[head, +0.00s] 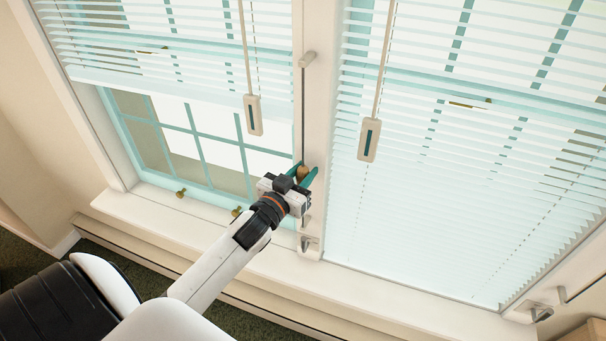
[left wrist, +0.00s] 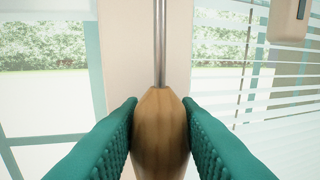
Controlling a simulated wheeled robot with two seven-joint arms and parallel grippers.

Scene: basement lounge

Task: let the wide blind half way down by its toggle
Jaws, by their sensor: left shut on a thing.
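A wooden toggle (head: 302,173) hangs at the end of a thin cord or rod (head: 304,110) on the white post between the two windows. It also shows in the left wrist view (left wrist: 160,115), upright, with a grey metallic line above it. My left gripper (head: 305,176) is shut on the toggle, one teal finger on each side. The left blind (head: 150,40) is partly lowered, with its bottom edge above open window panes. The right blind (head: 450,190) hangs down close to the sill. I cannot tell which blind is the wide one. My right gripper is out of view.
Two pale handles with dark slots, a left one (head: 253,115) and a right one (head: 369,140), hang on cords before the blinds. A peg (head: 307,59) and a bracket (head: 309,243) stick out from the post. The white sill (head: 150,212) runs below.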

